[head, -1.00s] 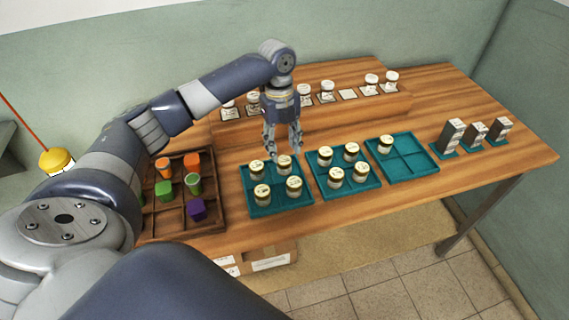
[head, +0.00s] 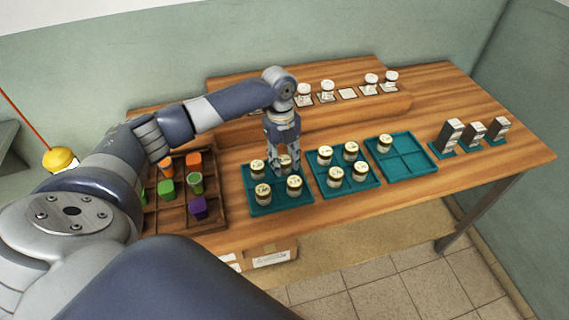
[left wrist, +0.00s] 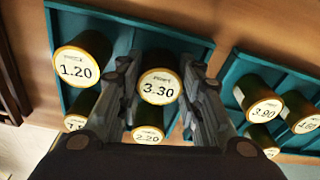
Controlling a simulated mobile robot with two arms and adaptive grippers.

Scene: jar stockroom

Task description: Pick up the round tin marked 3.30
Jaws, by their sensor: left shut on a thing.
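The round tin marked 3.30 (left wrist: 158,88) has a pale lid with a gold rim and a dark body. It stands in the back right compartment of the leftmost teal tray (head: 279,208). My left gripper (left wrist: 158,70) is shut on it, one finger on each side. In the head view my left gripper (head: 283,162) comes down from above and partly hides the tin (head: 285,161). The tin appears still seated in the tray. My right gripper is in neither view.
The tin marked 1.20 (left wrist: 74,68) stands to the left, and the 2.20 tin (left wrist: 148,135) is close in front. A middle teal tray (head: 345,192) holds several tins; the right teal tray (head: 415,165) holds one. A brown sectioned box (head: 213,225) with coloured cups is at left.

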